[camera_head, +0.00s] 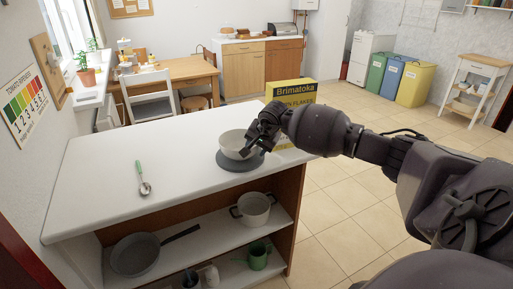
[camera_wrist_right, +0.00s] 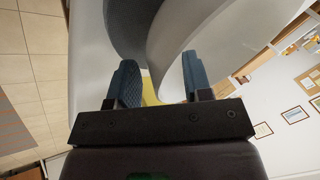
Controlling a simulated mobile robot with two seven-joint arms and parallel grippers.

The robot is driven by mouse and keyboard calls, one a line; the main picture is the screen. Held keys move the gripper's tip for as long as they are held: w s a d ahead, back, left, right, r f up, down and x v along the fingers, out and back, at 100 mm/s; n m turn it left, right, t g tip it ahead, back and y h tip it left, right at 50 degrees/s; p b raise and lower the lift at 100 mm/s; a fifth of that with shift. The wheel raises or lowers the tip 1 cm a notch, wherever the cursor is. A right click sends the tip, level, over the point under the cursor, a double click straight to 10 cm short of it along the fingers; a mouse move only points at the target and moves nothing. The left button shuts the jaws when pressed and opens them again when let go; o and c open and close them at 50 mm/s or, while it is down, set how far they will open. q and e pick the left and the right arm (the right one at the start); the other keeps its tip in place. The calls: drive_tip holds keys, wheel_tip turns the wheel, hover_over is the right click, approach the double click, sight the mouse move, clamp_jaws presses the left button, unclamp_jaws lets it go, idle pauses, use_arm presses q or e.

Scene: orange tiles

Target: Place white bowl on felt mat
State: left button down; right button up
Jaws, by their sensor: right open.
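The white bowl (camera_head: 232,142) stands upright on the dark grey round felt mat (camera_head: 240,167) on the white counter. My right gripper (camera_head: 248,148) is at the bowl's right side, above the mat. In the right wrist view my right gripper (camera_wrist_right: 158,68) is open, its two fingers apart with the rim side of the bowl (camera_wrist_right: 190,35) reaching in between them. The felt mat (camera_wrist_right: 130,25) shows beside the bowl there. The gripper hides part of the bowl's right side in the head view. My left gripper is not in view.
A green-handled spoon (camera_head: 143,180) lies on the white counter (camera_head: 95,185) to the left. A yellow box (camera_head: 290,92) stands behind my right gripper. On the shelf below are a pan (camera_head: 135,255), a pot (camera_head: 256,209) and a green watering can (camera_head: 258,257). The counter's middle is clear.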

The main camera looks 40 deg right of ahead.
drive_tip(key=d+v, duration=0.1)
drive_tip(key=v, duration=0.9)
drive_tip(key=s+a+f+m+t+y, duration=0.2)
drive_tip(key=s+a+f+m+y, duration=0.2)
drive_tip(key=a+m, duration=0.35)
drive_tip(key=s+a+f+m+t+y, duration=0.1)
drive_tip(key=s+a+f+m+y, duration=0.4)
drive_tip(key=a, duration=0.3)
drive_tip(key=s+a+f+m+t+y, duration=0.2)
drive_tip(key=a+f+m+y, duration=0.2)
drive_tip(key=a+m, duration=0.4)
drive_tip(key=s+f+n+h, duration=0.6)
drive_tip(key=s+f+n, duration=0.2)
drive_tip(key=n, duration=0.9)
drive_tip(key=s+d+f+n+h, duration=0.1)
drive_tip(key=s+f+n+h, duration=0.5)
drive_tip(key=n, duration=1.1)
drive_tip(key=s+f, duration=0.3)
drive_tip(key=s, duration=0.2)
drive_tip(key=shift+h+p, duration=0.3)
drive_tip(key=shift+p, duration=0.05)
